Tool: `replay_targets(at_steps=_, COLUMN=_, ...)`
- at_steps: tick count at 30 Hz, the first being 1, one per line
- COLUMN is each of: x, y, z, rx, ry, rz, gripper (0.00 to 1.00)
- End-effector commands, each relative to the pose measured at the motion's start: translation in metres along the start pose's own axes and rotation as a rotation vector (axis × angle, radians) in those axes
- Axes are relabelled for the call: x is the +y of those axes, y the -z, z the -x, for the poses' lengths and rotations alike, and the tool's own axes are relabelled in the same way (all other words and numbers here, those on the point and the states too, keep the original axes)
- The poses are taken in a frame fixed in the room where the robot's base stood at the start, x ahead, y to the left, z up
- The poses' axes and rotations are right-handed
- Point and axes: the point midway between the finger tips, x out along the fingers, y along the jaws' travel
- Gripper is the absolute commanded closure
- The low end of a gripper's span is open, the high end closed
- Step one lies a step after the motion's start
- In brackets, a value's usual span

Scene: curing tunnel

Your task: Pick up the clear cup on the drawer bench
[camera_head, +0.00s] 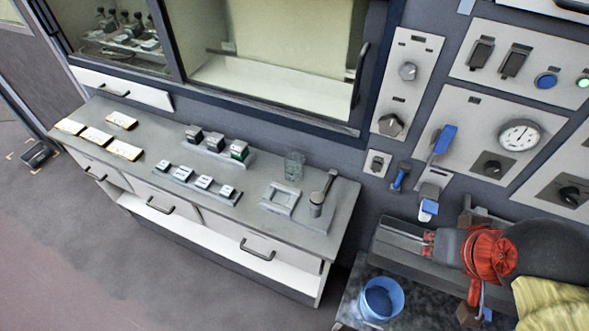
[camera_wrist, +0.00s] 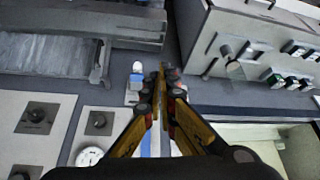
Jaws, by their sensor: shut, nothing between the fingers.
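The clear cup (camera_head: 294,166) stands upright near the back edge of the grey drawer bench (camera_head: 255,216), behind a small square frame (camera_head: 282,199) and left of a grey post with a lever (camera_head: 320,196). My gripper (camera_wrist: 160,72) shows in the wrist view with its yellow and black fingers together and nothing between them. It is off to one side of the bench, whose end (camera_wrist: 203,32) is at the upper right of that view. It is apart from the cup.
Dark blocks (camera_head: 215,142), a grey rack (camera_head: 200,184) and pale cards (camera_head: 96,137) occupy the bench further left. A glazed cabinet (camera_head: 270,97) rises behind. A wall panel with a gauge (camera_head: 520,135) and a blue-handled lever (camera_head: 443,140) is at right. A blue bucket (camera_head: 381,299) stands low right.

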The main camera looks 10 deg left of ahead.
Motion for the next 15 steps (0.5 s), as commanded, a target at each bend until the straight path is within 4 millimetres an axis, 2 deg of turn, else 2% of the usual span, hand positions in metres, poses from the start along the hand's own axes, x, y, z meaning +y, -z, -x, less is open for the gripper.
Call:
replay_targets(at_steps=5, x=-0.004, y=0.004, z=-0.003, rx=0.005, ry=0.009, rz=0.006, gripper=0.94)
replay_targets(at_steps=8, x=-0.020, y=0.023, z=-0.018, rx=0.032, ry=0.049, rz=0.028, gripper=0.88)
replay_targets(at_steps=11, x=-0.055, y=0.059, z=-0.046, rx=0.091, ry=0.122, rz=0.061, gripper=0.82)
replay_targets(at_steps=15, x=-0.122, y=0.112, z=-0.097, rx=0.199, ry=0.228, rz=0.091, gripper=0.74)
